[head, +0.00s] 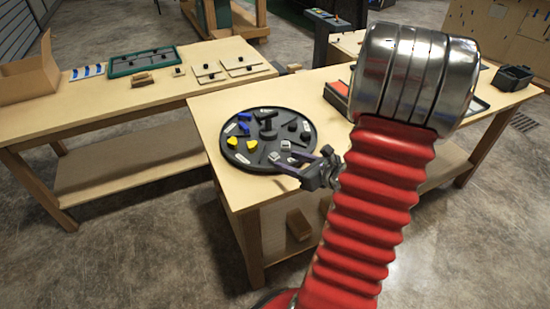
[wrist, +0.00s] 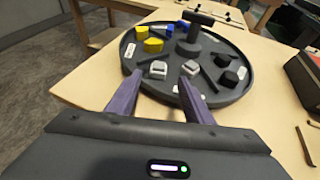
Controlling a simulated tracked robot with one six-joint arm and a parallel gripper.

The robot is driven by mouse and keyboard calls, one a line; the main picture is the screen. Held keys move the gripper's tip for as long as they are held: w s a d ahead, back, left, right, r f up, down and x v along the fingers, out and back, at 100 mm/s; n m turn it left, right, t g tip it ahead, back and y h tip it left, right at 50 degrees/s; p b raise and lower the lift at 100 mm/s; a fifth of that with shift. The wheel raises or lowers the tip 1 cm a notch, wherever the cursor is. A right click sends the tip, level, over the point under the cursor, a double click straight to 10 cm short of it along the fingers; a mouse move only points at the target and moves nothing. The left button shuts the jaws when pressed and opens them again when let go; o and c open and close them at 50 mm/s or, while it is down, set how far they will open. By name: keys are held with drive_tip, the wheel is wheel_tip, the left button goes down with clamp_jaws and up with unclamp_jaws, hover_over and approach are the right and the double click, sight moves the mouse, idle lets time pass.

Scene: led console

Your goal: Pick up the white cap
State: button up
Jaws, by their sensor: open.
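Two small white-grey blocky pieces lie close together on a round black tray (head: 232,158). The left white cap (wrist: 158,69) and the right white cap (wrist: 190,68) look alike in the wrist view, and one also shows in the head view (head: 285,145). My gripper (wrist: 160,82) is open and empty, with its purple fingers apart at the near rim of the tray. The left white piece is just beyond the gap between the fingertips, and the right one is beyond the right fingertip. In the head view my gripper (head: 304,169) is at the tray's right front edge.
Yellow pieces (wrist: 153,45), blue pieces, black pieces (wrist: 228,79) and white labels share the tray. A dark T-shaped handle (wrist: 196,19) stands up at its middle. Dark raised dividers run between the groups. A red-topped box (head: 338,91) stands to the right.

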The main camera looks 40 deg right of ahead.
sight(276, 157)
drive_tip(key=shift+x, duration=2.55)
drive_tip(key=shift+a+r, duration=0.15)
drive_tip(key=shift+c, duration=0.2)
drive_tip(key=c, duration=1.1)
